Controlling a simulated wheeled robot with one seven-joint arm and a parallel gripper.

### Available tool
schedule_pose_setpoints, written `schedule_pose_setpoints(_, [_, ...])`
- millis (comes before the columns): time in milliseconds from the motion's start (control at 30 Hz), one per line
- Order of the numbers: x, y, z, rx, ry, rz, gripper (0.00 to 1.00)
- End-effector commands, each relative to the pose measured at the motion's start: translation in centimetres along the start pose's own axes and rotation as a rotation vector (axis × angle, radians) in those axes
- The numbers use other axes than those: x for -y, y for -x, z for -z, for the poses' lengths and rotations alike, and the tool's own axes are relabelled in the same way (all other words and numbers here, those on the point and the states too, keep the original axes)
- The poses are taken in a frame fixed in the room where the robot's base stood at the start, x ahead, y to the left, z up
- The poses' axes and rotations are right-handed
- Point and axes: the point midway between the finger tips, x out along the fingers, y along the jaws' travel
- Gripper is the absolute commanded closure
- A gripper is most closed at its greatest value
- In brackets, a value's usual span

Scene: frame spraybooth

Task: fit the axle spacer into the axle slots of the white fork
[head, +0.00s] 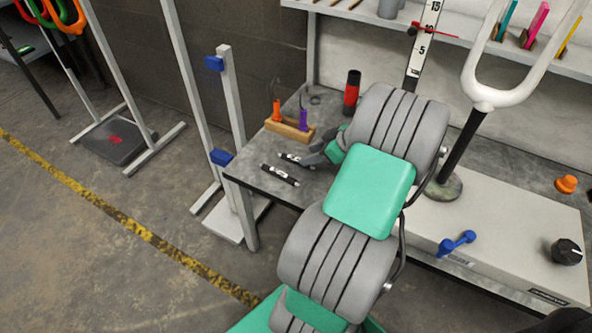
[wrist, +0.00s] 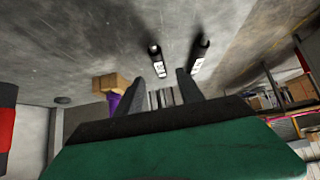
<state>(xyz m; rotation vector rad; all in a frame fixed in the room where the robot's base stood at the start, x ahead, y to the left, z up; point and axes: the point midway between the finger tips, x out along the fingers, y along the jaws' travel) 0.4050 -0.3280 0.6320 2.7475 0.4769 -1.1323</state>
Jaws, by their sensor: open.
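Two short black rods with white labels lie apart on the grey table: a nearer rod (head: 280,174) and a farther rod (head: 297,160). They look like axle spacers; I cannot tell which one is meant. The wrist view shows a left rod (wrist: 156,58) and a right rod (wrist: 200,53). My gripper (head: 316,157) is open and empty, low over the table, just right of the farther rod. In the wrist view my gripper (wrist: 161,84) has its fingers spread. The white fork (head: 493,98) stands prongs up on a black post; its prong ends are cut off by the frame top.
A wooden block (head: 289,129) with orange and purple handled tools and a black-and-red cylinder (head: 351,93) stand behind my gripper. A blue dumbbell-shaped piece (head: 457,243), a black knob (head: 566,251) and an orange knob (head: 566,184) are on the right. A shelf (head: 540,58) runs behind the fork.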

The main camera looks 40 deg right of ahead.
Motion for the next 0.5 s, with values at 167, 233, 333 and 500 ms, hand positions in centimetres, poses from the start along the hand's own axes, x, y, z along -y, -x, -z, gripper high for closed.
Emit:
schedule_pose_setpoints(167, [0.1, -2.4, 0.0, 0.002, 0.0, 0.003, 0.55])
schedule_pose_setpoints(233, [0.1, -3.7, 0.0, 0.002, 0.001, 0.003, 0.55])
schedule_pose_setpoints(333, [0.1, -5.5, 0.0, 0.003, 0.0, 0.003, 0.55])
schedule_pose_setpoints(500, [0.0, -5.9, 0.2, 0.004, -0.002, -0.001, 0.55])
